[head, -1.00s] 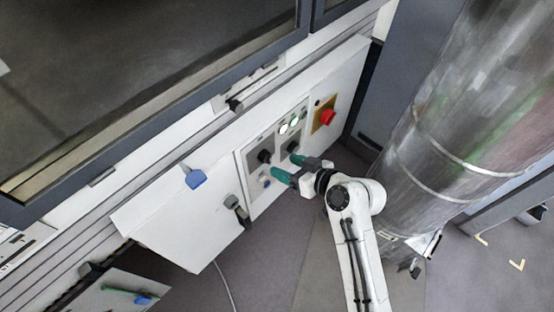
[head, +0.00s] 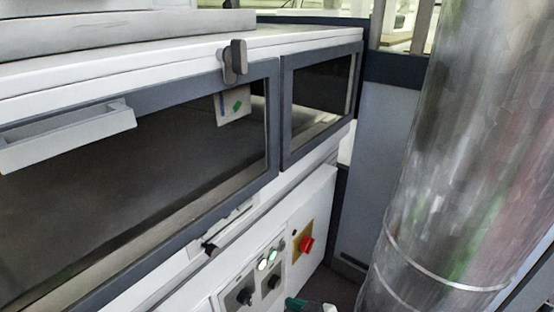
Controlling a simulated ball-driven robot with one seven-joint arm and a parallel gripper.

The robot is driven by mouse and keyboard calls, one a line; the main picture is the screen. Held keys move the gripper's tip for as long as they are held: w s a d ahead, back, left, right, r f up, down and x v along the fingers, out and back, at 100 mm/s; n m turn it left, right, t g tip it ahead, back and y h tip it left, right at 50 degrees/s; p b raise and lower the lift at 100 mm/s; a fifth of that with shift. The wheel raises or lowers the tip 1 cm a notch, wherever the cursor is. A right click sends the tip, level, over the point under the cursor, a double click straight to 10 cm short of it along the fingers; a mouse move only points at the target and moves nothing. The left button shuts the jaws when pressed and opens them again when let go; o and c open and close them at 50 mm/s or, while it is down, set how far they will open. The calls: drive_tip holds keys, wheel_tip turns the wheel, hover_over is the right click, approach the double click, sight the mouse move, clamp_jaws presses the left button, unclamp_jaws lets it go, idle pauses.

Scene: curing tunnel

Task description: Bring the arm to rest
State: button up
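My gripper (head: 305,304) shows only in part at the bottom edge of the head view. A teal fingertip and a bit of white are visible. It is just below and right of the dark knobs on the control panel (head: 230,302). The rest of my arm is out of the picture. Whether the fingers are apart or closed does not show, and no held object is visible.
The panel carries black knobs (head: 245,296), lit buttons (head: 262,264) and a red stop button (head: 306,243). A long machine with dark windows (head: 130,190) runs along the left. A large shiny metal duct (head: 450,170) stands close on the right.

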drive_tip(key=s+d+m+g+h+p, duration=0.3)
drive_tip(key=s+d+m+h, duration=0.1)
drive_tip(key=s+d, duration=0.8)
drive_tip(key=s+d+m+g+h+p, duration=0.3)
drive_tip(key=s+d+h, duration=0.3)
drive_tip(key=s+d, duration=0.6)
drive_tip(key=s+m, duration=0.1)
drive_tip(key=s, duration=0.4)
drive_tip(key=shift+d+r+m+g+h, duration=0.2)
drive_tip(key=shift+d+m+g+h, duration=0.1)
drive_tip(key=shift+d, duration=0.1)
